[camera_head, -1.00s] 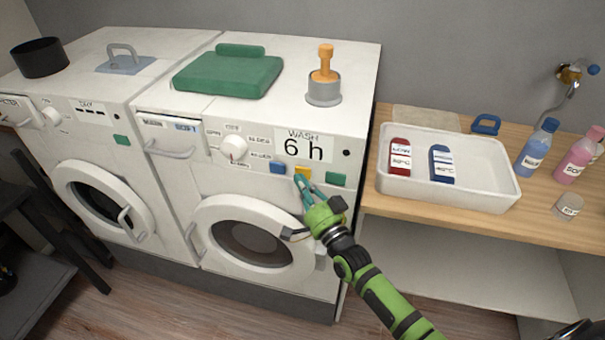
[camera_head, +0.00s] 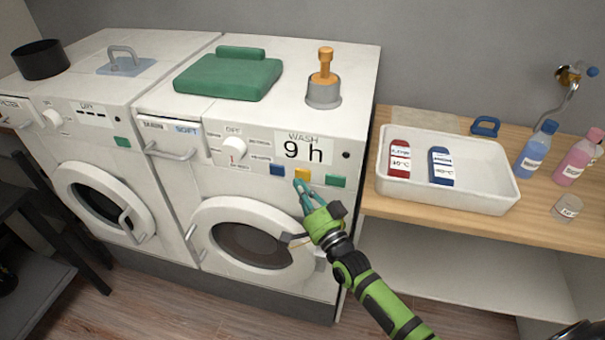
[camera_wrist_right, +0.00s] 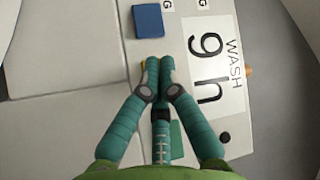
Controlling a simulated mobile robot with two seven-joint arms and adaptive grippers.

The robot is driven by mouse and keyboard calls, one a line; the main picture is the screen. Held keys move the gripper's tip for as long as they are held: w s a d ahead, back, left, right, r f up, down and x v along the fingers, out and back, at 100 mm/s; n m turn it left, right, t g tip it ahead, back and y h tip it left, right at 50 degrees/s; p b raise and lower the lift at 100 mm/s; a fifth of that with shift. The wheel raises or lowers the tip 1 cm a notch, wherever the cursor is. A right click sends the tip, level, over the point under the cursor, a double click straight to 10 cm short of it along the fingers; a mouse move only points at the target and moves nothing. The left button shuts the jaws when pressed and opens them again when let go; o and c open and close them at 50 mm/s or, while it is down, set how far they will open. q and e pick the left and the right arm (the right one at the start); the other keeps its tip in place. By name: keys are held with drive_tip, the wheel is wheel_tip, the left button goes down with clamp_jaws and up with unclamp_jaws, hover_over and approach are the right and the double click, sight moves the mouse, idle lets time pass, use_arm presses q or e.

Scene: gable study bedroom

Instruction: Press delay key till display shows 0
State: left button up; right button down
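The washer's display (camera_head: 305,150) reads 9 h under the word WASH; it also shows sideways in the right wrist view (camera_wrist_right: 213,65). Below it are a blue key (camera_head: 278,170), a yellow key (camera_head: 302,174) and a green key (camera_head: 335,181). I cannot read a delay label on any of them. My right gripper (camera_head: 298,183) has its fingertips together, with nothing held, just below the yellow key. In the right wrist view the fingers (camera_wrist_right: 155,65) hide most of the yellow key; contact cannot be told. My left gripper is not in view.
A white dial (camera_head: 233,145) sits left of the display. The washer door (camera_head: 245,215) is below the keys. A second machine (camera_head: 85,150) stands at left.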

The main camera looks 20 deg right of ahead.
drive_tip(key=shift+s+a, duration=0.1)
drive_tip(key=shift+a, duration=0.05)
drive_tip(key=s+a, duration=0.1)
drive_tip(key=s+a+p, duration=0.1)
drive_tip(key=s+p, duration=0.1)
drive_tip(key=s, duration=0.1)
drive_tip(key=shift+s+a, duration=0.1)
drive_tip(key=shift+a, duration=0.3)
idle(0.7)
drive_tip(key=s+d+f+n+g+h+b, duration=0.1)
drive_tip(key=s+f+n+g, duration=0.35)
drive_tip(key=f, duration=1.25)
drive_tip(key=s+d+f+n+g+h, duration=0.15)
drive_tip(key=s+f+g, duration=0.35)
drive_tip(key=s+f, duration=0.8)
drive_tip(key=s+d+f+n+g, duration=0.1)
drive_tip(key=s+f+n+g, duration=0.1)
drive_tip(key=s+f, duration=0.4)
drive_tip(key=s+d+f+n+g+b, duration=0.1)
drive_tip(key=s+d+f+n+g, duration=0.1)
drive_tip(key=s+f+g, duration=0.2)
drive_tip(key=s+d+f+n+g+h, duration=0.1)
drive_tip(key=s+f, duration=0.8)
drive_tip(key=s, duration=0.9)
drive_tip(key=n+g, duration=0.1)
drive_tip(key=g, duration=0.1)
drive_tip(key=shift+d+f+g+b, duration=0.15)
drive_tip(key=shift+f+g+b, duration=0.15)
drive_tip(key=shift+f+g, duration=0.1)
